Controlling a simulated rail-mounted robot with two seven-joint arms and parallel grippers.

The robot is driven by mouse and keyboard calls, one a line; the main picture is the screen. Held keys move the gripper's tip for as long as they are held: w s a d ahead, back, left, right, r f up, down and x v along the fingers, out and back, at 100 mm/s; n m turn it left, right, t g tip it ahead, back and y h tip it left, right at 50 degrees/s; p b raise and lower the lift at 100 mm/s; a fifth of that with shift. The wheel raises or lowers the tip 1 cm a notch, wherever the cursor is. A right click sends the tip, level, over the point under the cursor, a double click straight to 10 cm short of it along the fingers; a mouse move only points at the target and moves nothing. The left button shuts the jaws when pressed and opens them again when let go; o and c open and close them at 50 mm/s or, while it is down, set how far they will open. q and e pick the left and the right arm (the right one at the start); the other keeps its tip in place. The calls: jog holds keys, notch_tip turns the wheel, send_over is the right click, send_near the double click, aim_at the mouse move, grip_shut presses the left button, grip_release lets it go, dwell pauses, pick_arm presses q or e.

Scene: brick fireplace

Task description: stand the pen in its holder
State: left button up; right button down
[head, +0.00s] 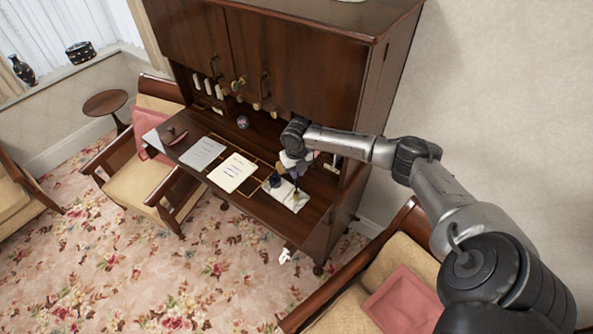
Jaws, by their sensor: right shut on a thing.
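My right gripper (295,178) reaches over the right end of the fold-down desk top and is shut on the pen (296,194). The pen is a small dark upright sliver below the fingers, over a pale book or pad (287,199). A small dark blue pot (275,181), which looks like the holder, stands at the left part of this pad, just left of the gripper. The pen shows to the right of the pot. Whether its tip touches the pad is too small to tell. My left gripper is not in view.
A cream written sheet (233,172) and a grey sheet (202,153) lie left on the desk (254,206). The cabinet (300,60) rises behind. An armchair (150,160) stands at the left, another (385,290) in front. A small white object (285,256) shows below the desk edge.

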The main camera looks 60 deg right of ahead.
aim_at(297, 183)
dwell(0.4)
jog(key=shift+p, duration=0.4)
dwell(1.0)
jog(key=shift+f, duration=0.35)
dwell(0.4)
jog(key=shift+f+b, duration=0.55)
jog(key=shift+f, duration=0.25)
jog(key=shift+f+b, duration=0.5)
jog(key=shift+f, duration=0.3)
jog(key=shift+f+b, duration=0.4)
jog(key=shift+f, duration=0.25)
jog(key=c, duration=1.1)
grip_release()
jog(key=shift+o, duration=0.2)
